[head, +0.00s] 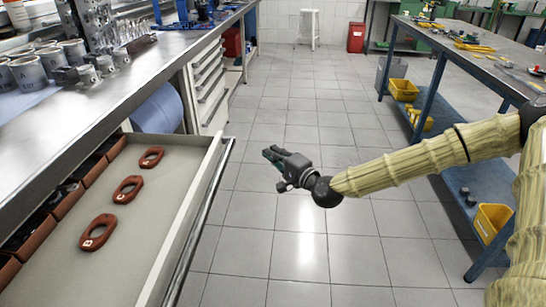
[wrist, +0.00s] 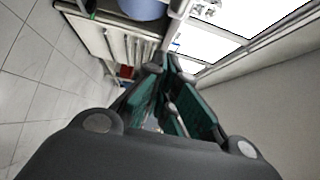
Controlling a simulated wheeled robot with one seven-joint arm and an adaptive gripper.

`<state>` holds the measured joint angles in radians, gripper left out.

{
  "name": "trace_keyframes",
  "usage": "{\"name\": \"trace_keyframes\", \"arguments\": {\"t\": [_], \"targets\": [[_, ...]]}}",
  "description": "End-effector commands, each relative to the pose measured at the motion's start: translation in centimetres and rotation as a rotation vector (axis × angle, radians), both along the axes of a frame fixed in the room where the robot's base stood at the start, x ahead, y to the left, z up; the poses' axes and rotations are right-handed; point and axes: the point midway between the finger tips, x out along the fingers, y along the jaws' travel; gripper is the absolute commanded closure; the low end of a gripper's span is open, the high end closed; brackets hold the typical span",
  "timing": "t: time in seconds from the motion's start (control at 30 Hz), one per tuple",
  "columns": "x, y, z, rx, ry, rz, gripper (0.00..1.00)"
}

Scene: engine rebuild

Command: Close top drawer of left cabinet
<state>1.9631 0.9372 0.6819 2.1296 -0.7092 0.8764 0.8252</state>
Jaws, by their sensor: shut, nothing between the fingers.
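The top drawer (head: 205,200) of the left cabinet is pulled far out under the left workbench. Its long metal front edge faces the aisle, and its near end runs out of the bottom of the head view. Several red-brown oval parts (head: 127,189) lie on its pale floor, with brown bins (head: 62,205) along the back. My gripper (head: 268,154) is shut and empty over the aisle, to the right of the drawer front and apart from it in the picture. Its green fingers (wrist: 165,85) show together in the wrist view.
The left workbench (head: 130,85) carries metal cylinders (head: 27,73) and other engine parts. A blue roll (head: 158,108) and a white drawer unit (head: 207,85) sit beyond the open drawer. A blue-legged table (head: 423,95) stands right, with yellow bins (head: 403,89) below. The tiled aisle is clear.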

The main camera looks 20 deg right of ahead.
Motion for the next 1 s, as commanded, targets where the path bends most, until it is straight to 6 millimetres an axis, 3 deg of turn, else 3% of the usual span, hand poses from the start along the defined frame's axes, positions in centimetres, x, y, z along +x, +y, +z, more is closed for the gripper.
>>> {"name": "trace_keyframes", "arguments": {"t": [0.4,0.7,1.0], "targets": [[6.3,3.1,-0.1,-0.003,-0.001,0.002,1.0],[7.2,6.1,-0.1,-0.002,0.001,0.002,1.0],[7.5,6.7,0.0,-0.001,0.0,0.001,1.0]]}}
